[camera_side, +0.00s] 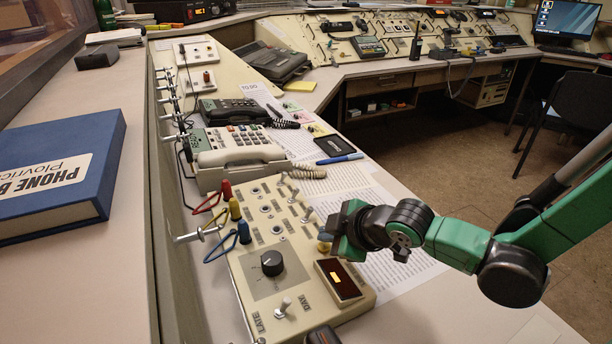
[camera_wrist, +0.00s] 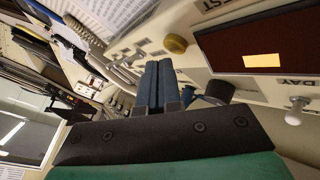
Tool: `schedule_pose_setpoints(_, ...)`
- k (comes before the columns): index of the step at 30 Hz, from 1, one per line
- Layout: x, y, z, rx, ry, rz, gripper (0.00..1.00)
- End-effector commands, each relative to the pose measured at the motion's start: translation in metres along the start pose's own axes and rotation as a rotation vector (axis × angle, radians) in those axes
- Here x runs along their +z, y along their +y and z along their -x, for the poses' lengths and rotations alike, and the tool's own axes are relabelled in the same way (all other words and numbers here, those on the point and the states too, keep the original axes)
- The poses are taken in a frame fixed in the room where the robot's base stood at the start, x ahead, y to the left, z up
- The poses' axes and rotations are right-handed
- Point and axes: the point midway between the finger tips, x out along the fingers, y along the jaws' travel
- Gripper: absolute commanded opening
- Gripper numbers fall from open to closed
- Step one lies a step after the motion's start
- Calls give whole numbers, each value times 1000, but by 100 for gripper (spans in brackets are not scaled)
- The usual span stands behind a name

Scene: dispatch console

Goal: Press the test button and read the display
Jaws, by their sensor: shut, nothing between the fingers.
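The cream console panel (camera_side: 225,265) holds a small dark display (camera_side: 338,280) with one amber lit block; no digits are readable on it. In the wrist view the display (camera_wrist: 262,42) shows the same amber block. A round yellow button (camera_wrist: 176,44) sits beside it, near lettering that reads "EST", partly cut off. In the side view, my gripper (camera_side: 340,238) is low over the panel's right edge, just behind the display, and partly hides the button. In the wrist view my gripper (camera_wrist: 158,66) has its fingers together and empty, tips close to the button. I cannot tell whether they touch.
A black knob (camera_side: 271,263) and white toggle levers (camera_side: 283,306) stand up from the panel. Red, yellow and blue plugs with cables (camera_side: 235,209) line its left edge. A cream telephone (camera_side: 240,157) is behind. Papers (camera_side: 395,280) lie to the right.

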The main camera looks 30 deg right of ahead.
Motion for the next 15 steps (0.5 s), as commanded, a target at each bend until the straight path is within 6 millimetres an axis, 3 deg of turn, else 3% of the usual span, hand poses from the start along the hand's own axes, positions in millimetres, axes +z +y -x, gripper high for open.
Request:
schedule_pose_setpoints(8,-1,1,1,0,0,0,0)
schedule_pose_setpoints(15,-13,13,18,0,0,0,0)
